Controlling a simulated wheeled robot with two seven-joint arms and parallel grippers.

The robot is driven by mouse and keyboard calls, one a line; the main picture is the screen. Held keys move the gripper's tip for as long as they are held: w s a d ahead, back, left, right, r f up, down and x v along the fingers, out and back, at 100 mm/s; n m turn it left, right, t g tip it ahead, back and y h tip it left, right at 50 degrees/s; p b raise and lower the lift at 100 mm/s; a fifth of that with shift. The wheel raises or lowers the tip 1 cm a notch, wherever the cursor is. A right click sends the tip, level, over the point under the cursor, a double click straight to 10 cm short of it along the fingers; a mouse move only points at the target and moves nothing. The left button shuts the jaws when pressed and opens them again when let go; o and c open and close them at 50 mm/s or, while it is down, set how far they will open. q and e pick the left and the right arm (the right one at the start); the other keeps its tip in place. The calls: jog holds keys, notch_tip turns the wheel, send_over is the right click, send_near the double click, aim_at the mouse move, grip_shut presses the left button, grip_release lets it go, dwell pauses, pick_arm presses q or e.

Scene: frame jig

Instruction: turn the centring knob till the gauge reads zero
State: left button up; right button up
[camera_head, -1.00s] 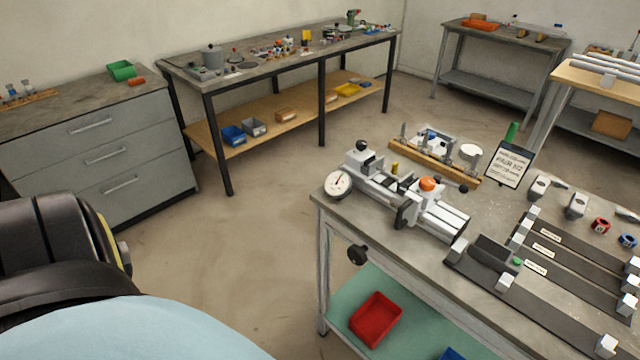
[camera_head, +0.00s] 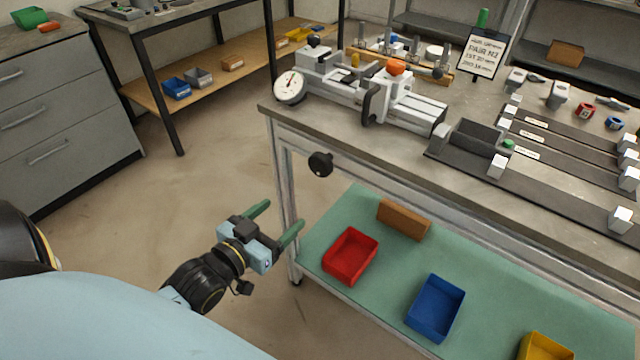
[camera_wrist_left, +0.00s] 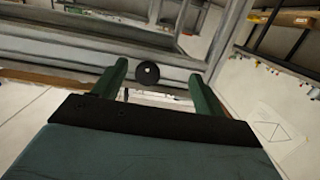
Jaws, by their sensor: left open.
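A round black knob (camera_head: 320,164), which looks like the centring knob, sticks out from the bench frame below the top's front left corner. A white dial gauge (camera_head: 289,87) is on the left end of the grey jig (camera_head: 340,80); its reading is too small to tell. My left gripper (camera_head: 276,220), with green fingers, is open and empty, below and left of the knob and apart from it. In the left wrist view the knob (camera_wrist_left: 147,72) shows between the fingers, beyond their tips. My right gripper is not in view.
The bench top's edge (camera_head: 400,160) overhangs the knob. A green lower shelf (camera_head: 385,275) holds a red bin (camera_head: 350,256), a blue bin (camera_head: 436,307), a yellow bin (camera_head: 544,347) and a brown block (camera_head: 404,219). Open floor lies left of the bench.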

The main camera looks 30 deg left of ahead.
pick_arm(q)
jog(key=t+b, duration=0.1)
send_near(317, 169)
jog(key=s, duration=0.2)
jog(key=w+b, duration=0.1)
jog(key=w, duration=0.5)
jog(key=w+b, duration=0.1)
jog(key=w, duration=0.4)
jog(key=shift+w+d+f+b, duration=0.15)
jog(key=shift+w+d+b, duration=0.1)
jog(key=shift+w+b, duration=0.15)
jog(key=shift+w+d, duration=0.1)
jog(key=shift+w, duration=0.5)
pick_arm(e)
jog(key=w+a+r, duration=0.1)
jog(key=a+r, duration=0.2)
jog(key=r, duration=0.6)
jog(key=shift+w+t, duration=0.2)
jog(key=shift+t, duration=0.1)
pick_arm(q)
jog(key=shift+c, duration=0.2)
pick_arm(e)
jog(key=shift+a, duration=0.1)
pick_arm(q)
jog(key=c, duration=0.9)
jog(key=shift+c, duration=0.2)
